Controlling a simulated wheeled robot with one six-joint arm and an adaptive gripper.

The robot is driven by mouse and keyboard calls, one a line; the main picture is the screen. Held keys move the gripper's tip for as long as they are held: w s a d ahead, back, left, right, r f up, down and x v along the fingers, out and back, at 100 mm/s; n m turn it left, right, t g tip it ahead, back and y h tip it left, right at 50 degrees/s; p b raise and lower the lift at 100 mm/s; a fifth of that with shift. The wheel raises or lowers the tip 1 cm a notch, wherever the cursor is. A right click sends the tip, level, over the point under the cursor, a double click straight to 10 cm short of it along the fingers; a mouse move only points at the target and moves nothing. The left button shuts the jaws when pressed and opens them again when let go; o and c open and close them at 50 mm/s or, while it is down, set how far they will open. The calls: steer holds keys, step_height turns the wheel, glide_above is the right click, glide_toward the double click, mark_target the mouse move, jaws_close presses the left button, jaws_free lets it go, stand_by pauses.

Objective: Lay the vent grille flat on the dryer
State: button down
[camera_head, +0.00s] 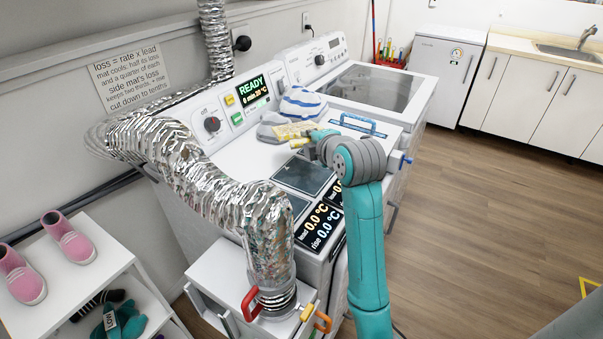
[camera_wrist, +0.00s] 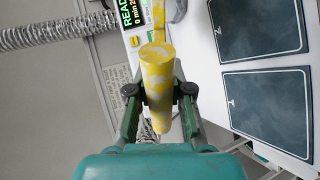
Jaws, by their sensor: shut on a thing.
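My gripper (camera_wrist: 160,100) is shut on a yellow-and-grey mottled cylindrical handle (camera_wrist: 157,72), with a narrower yellow part beyond it. In the head view my gripper (camera_head: 312,142) is above the dryer's top, and a pale yellow mottled piece (camera_head: 293,130) shows beside it. I cannot tell whether this held thing is the vent grille; no slats show. The white dryer (camera_head: 222,160) has a lit READY display (camera_head: 253,90). Two dark square mats lie on its top, the far one (camera_head: 303,173) and the near one (camera_head: 297,205); both show in the wrist view.
Grey and blue-striped cloths (camera_head: 298,104) lie behind my gripper. A blue handle (camera_head: 358,124) stands on the top to the right. A silver duct (camera_head: 205,190) bends along the left side. Black readouts (camera_head: 318,225) sit at the front edge. The floor (camera_head: 470,200) at right is open.

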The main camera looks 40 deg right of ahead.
step_height(320, 180, down, 7)
stand_by(0.5)
steer(key=shift+r, duration=0.1)
steer(key=c, duration=1.2)
jaws_free()
steer(key=shift+s+a, duration=0.1)
steer(key=shift+s, duration=0.05)
steer(key=v, duration=0.7)
steer(key=shift+s+r, duration=0.2)
steer(key=shift+s, duration=0.15)
steer(key=shift+a, duration=0.1)
